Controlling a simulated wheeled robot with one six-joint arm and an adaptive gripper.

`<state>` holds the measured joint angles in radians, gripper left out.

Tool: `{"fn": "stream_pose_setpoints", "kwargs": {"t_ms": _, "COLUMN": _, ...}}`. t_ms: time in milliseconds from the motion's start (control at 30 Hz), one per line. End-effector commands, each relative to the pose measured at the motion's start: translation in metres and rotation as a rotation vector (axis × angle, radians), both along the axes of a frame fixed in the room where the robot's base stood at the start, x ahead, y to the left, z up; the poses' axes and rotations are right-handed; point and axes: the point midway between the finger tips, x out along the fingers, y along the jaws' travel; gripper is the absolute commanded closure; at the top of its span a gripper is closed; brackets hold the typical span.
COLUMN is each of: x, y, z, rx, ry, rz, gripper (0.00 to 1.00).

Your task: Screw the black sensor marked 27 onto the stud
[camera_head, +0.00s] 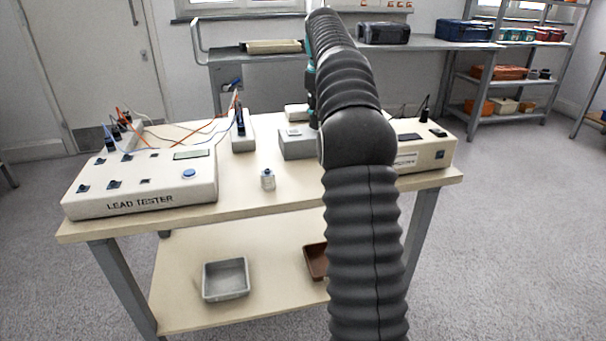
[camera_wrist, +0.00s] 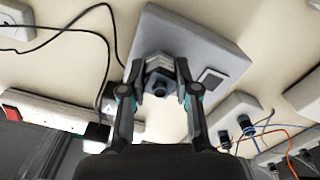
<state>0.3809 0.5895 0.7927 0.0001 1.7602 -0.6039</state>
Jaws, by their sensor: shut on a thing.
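In the wrist view my gripper (camera_wrist: 164,84) is shut on a small dark sensor (camera_wrist: 165,86) with a round end facing the camera. No number is readable on it. The sensor is over the grey block (camera_wrist: 190,38), beside the dark, pale-edged square on its face (camera_wrist: 212,79). The stud is hidden, and I cannot tell whether the sensor touches it. In the head view the grey block (camera_head: 297,148) stands mid-table, and my arm covers most of the gripper.
A small pale, dark-topped piece (camera_head: 268,180) stands on the table (camera_head: 240,200) in front of the block. A lead tester (camera_head: 145,185) is at left, and a pale instrument box (camera_head: 428,152) is at right. Cables (camera_wrist: 95,25) lie near the block. The front middle of the tabletop is mostly clear.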

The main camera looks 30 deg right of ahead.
Motion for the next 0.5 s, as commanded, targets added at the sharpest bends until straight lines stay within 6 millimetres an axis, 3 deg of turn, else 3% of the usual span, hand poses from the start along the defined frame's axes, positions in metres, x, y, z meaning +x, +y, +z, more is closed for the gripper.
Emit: {"fn": "stream_pose_setpoints", "kwargs": {"t_ms": 500, "x": 0.0003, "y": 0.0000, "z": -0.0029, "rx": 0.002, "ry": 0.004, "rz": -0.222, "gripper": 1.00}}
